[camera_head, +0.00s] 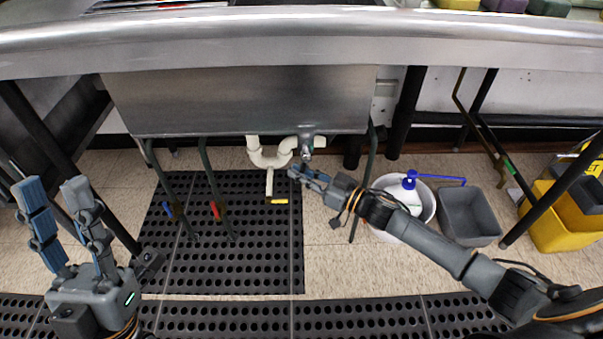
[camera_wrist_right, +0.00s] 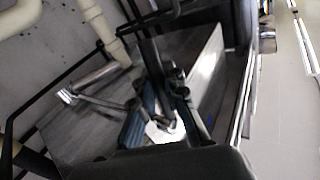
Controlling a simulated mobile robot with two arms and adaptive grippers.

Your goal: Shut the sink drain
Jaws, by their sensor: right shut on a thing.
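The grey metal sink basin (camera_head: 240,98) hangs under the steel counter (camera_head: 300,45). White drain pipes (camera_head: 270,160) come down below it. A grey metal drain fitting (camera_head: 306,142) sits under the basin, right of the pipe bend. My right gripper (camera_head: 298,171) is just below this fitting. In the right wrist view its blue-grey fingers (camera_wrist_right: 160,115) are shut on a pale metal piece, which looks like the drain handle (camera_wrist_right: 168,131); the exact grip is partly hidden. My left gripper (camera_head: 54,182) is open and empty, fingers up, at the lower left, away from the sink.
A white bucket (camera_head: 425,206) with a blue-topped bottle and a grey bin (camera_head: 469,217) stand right of the pipes. Yellow containers (camera_head: 560,220) are at far right. Pipes with blue and red handles hang at left.

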